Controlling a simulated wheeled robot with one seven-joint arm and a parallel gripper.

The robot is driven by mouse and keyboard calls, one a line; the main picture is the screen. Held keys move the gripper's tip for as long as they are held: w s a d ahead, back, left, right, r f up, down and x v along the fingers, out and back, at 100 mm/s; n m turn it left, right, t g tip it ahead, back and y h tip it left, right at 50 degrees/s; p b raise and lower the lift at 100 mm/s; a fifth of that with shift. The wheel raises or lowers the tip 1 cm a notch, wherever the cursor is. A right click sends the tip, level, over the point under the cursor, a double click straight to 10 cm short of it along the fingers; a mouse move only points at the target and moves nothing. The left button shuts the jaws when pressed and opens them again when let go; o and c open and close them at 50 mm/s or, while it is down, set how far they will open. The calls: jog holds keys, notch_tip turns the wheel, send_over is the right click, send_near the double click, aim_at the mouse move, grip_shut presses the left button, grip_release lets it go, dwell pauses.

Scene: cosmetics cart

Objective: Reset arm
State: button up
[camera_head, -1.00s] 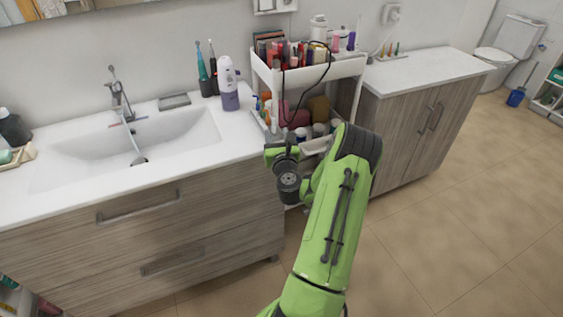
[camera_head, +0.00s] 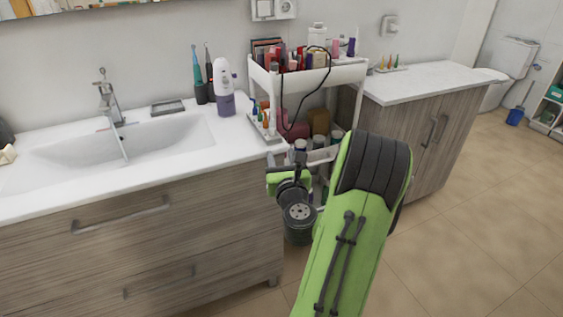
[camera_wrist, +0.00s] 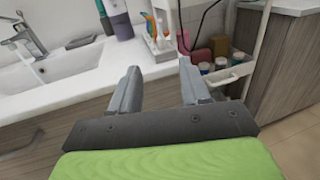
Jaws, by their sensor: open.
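My gripper shows in the wrist view (camera_wrist: 159,68) with its two grey fingers spread apart and nothing between them. The fingers point toward the sink counter's right end and the cosmetics cart. In the head view my green arm reaches up from the bottom right, and the wrist hangs in front of the counter's right end. The fingers cannot be made out there. The white cosmetics cart (camera_head: 345,75) stands behind the arm, between the two cabinets. Its upper shelf is packed with cosmetics, and its lower part is partly hidden by the arm.
The sink counter (camera_head: 222,142) is at left, with a purple and white bottle (camera_head: 225,92) near its back right. A small tray of colored tubes (camera_wrist: 158,45) lies close beyond my fingers. A second cabinet (camera_head: 440,90) is at right. The floor at lower right is clear.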

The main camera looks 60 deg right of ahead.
dwell(0.8)
jog(key=w+a+n+t+y, duration=0.1)
jog(key=w+a+n+y, duration=0.3)
jog(key=a+n, duration=0.35)
jog(key=w+a+r+n+t+y, duration=0.1)
jog(key=w+a+n+y, duration=0.25)
jog(key=a+n, duration=0.4)
jog(key=w+a+n+t+y, duration=0.1)
jog(key=w+a+n+y, duration=0.2)
jog(key=a+n+y, duration=0.4)
jog(key=s+a+f+n+g, duration=0.2)
jog(key=s+a+n+g, duration=0.25)
jog(key=a+n, duration=0.7)
jog(key=s+a+r+n+g+h, duration=0.15)
jog(key=s+n+g, duration=0.45)
jog(key=s+n, duration=0.9)
notch_tip(320, 180, up, 17)
jog(key=s+m+p, duration=0.2)
jog(key=m+p, duration=0.1)
jog(key=p, duration=1.4)
jog(key=shift+s+a+p, duration=0.15)
jog(key=shift+s+p, duration=0.05)
jog(key=shift+p, duration=0.15)
